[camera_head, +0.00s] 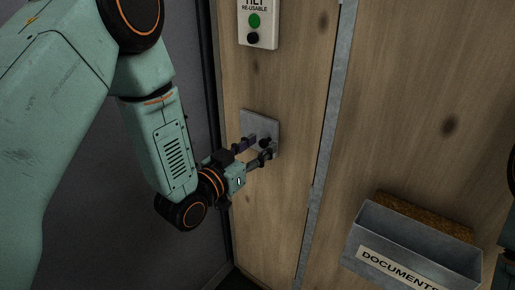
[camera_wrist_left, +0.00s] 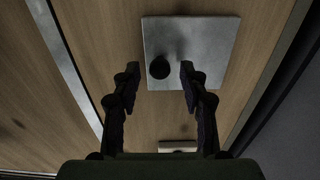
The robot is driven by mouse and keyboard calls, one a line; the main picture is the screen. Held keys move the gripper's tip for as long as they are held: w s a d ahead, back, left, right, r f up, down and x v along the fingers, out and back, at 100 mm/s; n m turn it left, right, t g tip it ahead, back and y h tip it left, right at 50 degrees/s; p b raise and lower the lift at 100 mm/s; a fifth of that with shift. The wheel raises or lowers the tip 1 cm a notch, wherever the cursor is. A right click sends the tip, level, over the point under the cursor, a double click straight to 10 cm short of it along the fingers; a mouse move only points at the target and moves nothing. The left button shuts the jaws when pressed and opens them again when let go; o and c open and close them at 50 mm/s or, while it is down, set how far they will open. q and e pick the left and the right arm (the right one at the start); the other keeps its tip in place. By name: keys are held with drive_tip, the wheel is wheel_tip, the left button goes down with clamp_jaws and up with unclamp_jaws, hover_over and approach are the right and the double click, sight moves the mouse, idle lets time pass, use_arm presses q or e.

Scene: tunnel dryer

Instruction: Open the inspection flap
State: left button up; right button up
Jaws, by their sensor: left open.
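The inspection flap appears to be the small grey metal plate (camera_head: 259,122) on the wooden wall, lying flat against it. It carries a black knob (camera_head: 266,143). In the left wrist view the plate (camera_wrist_left: 210,42) fills the top middle, with the knob (camera_wrist_left: 159,68) near one edge. My left gripper (camera_head: 259,147) is open in front of the plate. In the left wrist view its fingers (camera_wrist_left: 158,73) stand on either side of the knob, with a gap to each. Contact with the plate cannot be told. My right gripper is not in view.
A panel marked "RE-USABLE" (camera_head: 259,38) with a green and a black button sits above the plate. A grey metal strip (camera_head: 327,140) runs down the wall. A grey "DOCUMENTS" tray (camera_head: 365,225) juts out at lower right. A dark wall stands at left.

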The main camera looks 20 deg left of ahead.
use_arm(q)
clamp_jaws()
idle(0.4)
idle(0.4)
